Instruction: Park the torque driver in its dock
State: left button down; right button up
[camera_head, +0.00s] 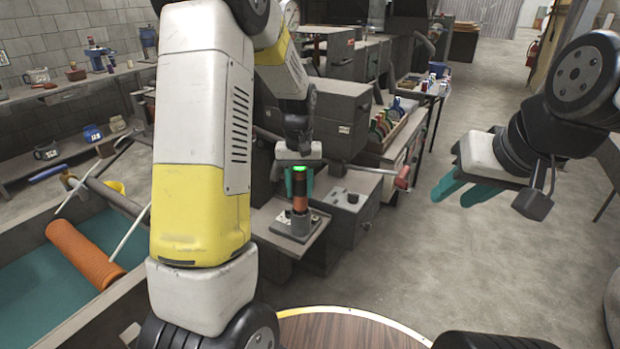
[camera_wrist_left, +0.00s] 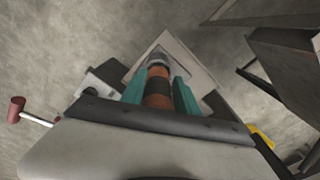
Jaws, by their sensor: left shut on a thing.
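The torque driver (camera_head: 300,203) has an orange and black body and stands upright, with a green light near its top. My left gripper (camera_head: 296,186) is shut on its upper part, with one teal finger on each side. In the left wrist view the driver (camera_wrist_left: 158,88) shows between the fingers, its grey lower end over the dock plate. The dock (camera_head: 279,226) is a grey plate on a bench ledge, directly under the driver. I cannot tell whether the driver's end is fully seated. My right gripper (camera_head: 452,197) is open and empty, over the floor.
Grey machine boxes (camera_head: 352,215) stand right of the dock. A red-ended lever (camera_head: 402,183) sticks out nearby. A blue-green tank with an orange mesh tube (camera_head: 85,254) is at left. A round wooden top (camera_head: 345,330) is in front.

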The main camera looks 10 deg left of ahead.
aim_at(299, 171)
pick_arm(q)
jog(key=shift+f, duration=1.35)
dwell(1.1)
jog(key=c, duration=0.8)
grip_release()
jog(key=shift+c, duration=0.2)
notch_tip(299, 171, up, 7)
jog(key=shift+r, duration=0.2)
jog(key=s+r+m+t, duration=0.1)
jog(key=s+r+t, duration=0.1)
jog(key=s+r, duration=0.2)
jog(key=s+d+r+t+h, duration=0.1)
jog(key=s+r, duration=0.4)
jog(key=s, duration=0.6)
jog(key=s+d+r+m+t+h, duration=0.1)
jog(key=s+r+t, duration=0.2)
jog(key=s, duration=0.4)
jog(key=shift+s+r+m, duration=0.3)
jog(key=shift+r, duration=0.5)
